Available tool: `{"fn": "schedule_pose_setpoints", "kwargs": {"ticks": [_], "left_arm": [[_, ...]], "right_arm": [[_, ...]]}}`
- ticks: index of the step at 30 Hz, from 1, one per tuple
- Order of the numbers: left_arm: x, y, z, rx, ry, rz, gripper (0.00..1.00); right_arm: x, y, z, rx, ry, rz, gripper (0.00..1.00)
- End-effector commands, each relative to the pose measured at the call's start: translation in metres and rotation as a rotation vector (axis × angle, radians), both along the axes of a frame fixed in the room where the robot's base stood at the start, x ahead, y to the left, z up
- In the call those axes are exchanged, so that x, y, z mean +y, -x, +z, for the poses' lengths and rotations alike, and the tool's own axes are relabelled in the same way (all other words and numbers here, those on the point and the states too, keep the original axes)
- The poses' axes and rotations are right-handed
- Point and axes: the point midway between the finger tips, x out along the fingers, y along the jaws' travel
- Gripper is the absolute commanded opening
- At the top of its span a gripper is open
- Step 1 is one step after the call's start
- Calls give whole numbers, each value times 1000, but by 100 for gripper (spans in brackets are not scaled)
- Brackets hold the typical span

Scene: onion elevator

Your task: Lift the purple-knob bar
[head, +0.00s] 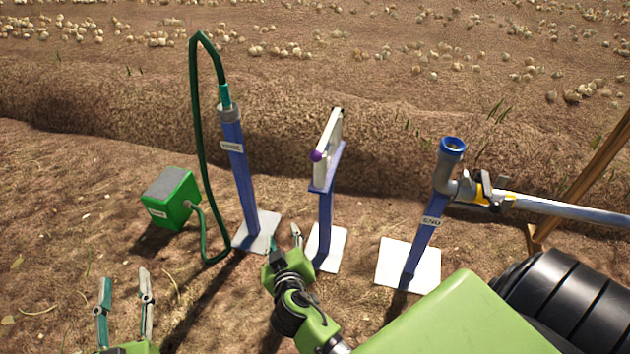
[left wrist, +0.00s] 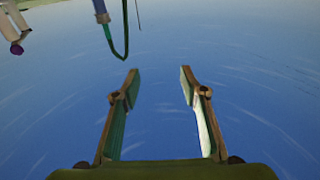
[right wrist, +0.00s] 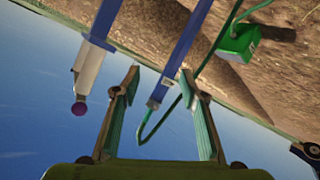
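The white bar (head: 329,145) with a purple knob (head: 316,155) at one end sits on top of a blue post with a white base plate (head: 332,252). The knob also shows in the left wrist view (left wrist: 16,49) at the upper left edge, and in the right wrist view (right wrist: 80,110) left of the fingers. My right gripper (head: 284,243) is low, in front and left of the post, apart from the bar. In its wrist view it is open and empty (right wrist: 160,75). My left gripper (head: 124,278) is open and empty at the lower left, well away from the bar.
A blue hose post (head: 243,180) with a green hose (head: 195,120) stands left, beside a green box (head: 170,198). A blue END post (head: 423,235) with a grey pipe (head: 560,208) stands right. A soil ridge with scattered onions lies behind.

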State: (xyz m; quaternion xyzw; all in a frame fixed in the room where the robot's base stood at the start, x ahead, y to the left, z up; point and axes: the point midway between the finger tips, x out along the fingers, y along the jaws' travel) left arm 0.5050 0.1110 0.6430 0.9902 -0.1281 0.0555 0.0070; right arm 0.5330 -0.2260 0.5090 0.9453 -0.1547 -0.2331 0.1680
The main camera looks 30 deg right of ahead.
Motion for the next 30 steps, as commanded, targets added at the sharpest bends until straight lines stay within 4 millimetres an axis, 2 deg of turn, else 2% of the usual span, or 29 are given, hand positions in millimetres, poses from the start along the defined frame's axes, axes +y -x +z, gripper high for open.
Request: {"fn": "schedule_pose_setpoints", "kwargs": {"ticks": [2, 3, 6, 10, 13, 17, 24, 30], "left_arm": [[0, 10, 36, -144, 39, -4, 40], [2, 18, 59, -207, 58, -5, 40], [6, 39, 106, -339, 95, -9, 40], [11, 62, 145, -445, 126, -10, 40], [13, 71, 161, -484, 137, -11, 40], [14, 74, 167, -497, 141, -11, 40], [14, 77, 170, -520, 148, -12, 40], [15, 88, 182, -597, 171, -17, 40]], "right_arm": [[-16, -5, 27, -132, 5, -76, 39], [-24, -4, 47, -190, 8, -113, 39], [-43, 4, 88, -315, 7, -195, 39], [-59, 17, 123, -422, -1, -268, 39], [-66, 22, 137, -459, -2, -293, 39], [-74, 17, 142, -471, 0, -300, 39], [-102, -19, 143, -471, 2, -299, 39], [-128, -53, 142, -468, 3, -298, 39]]}}
